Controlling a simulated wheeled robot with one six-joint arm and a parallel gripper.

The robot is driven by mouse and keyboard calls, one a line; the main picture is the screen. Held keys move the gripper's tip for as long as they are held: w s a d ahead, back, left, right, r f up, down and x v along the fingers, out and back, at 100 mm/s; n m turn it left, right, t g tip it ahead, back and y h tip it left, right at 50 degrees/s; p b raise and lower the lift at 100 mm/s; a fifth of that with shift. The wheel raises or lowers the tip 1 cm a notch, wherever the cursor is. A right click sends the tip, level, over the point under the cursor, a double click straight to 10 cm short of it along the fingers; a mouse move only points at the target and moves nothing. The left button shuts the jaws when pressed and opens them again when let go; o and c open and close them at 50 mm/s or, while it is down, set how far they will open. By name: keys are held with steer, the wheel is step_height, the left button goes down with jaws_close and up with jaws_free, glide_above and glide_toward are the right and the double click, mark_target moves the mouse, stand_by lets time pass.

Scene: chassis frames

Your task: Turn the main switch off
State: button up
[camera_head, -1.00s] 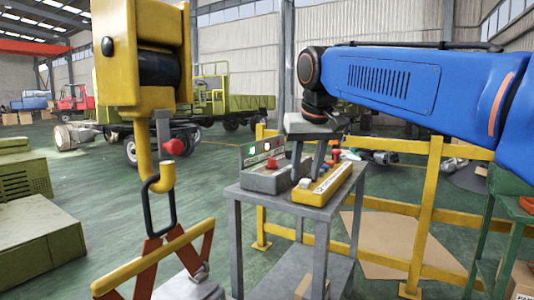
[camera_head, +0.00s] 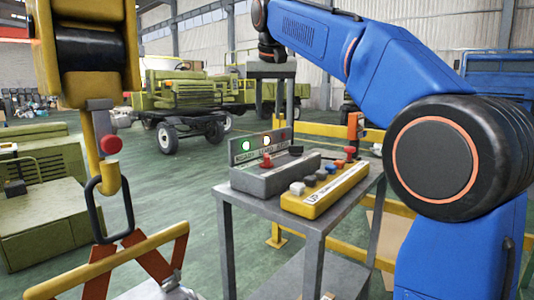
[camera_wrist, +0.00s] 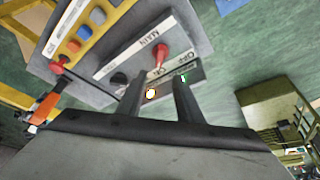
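The main switch is a red lever (camera_head: 267,160) on a grey control box (camera_head: 285,178) on a metal stand. In the wrist view the red lever (camera_wrist: 160,54) sits beside the "MAIN" label, just past the fingertips and roughly in line with the gap. My gripper (camera_head: 273,116) hangs above and behind the box, fingers down, apart and empty. In the wrist view, its two fingers (camera_wrist: 159,78) show a clear gap. Behind the lever, a panel (camera_head: 236,157) has a lit green lamp (camera_head: 246,144) and a lit whitish lamp (camera_head: 266,141).
A yellow button box (camera_head: 325,197) with several coloured knobs stands in front of the grey box. A black knob (camera_head: 296,150) is right of the lever. A yellow hoist hook (camera_head: 108,180) hangs at left. Yellow railing (camera_head: 320,130) runs behind the stand.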

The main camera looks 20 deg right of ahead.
mark_target(267, 155)
steer(key=x, duration=1.6)
steer(key=shift+d, duration=0.1)
jaws_close()
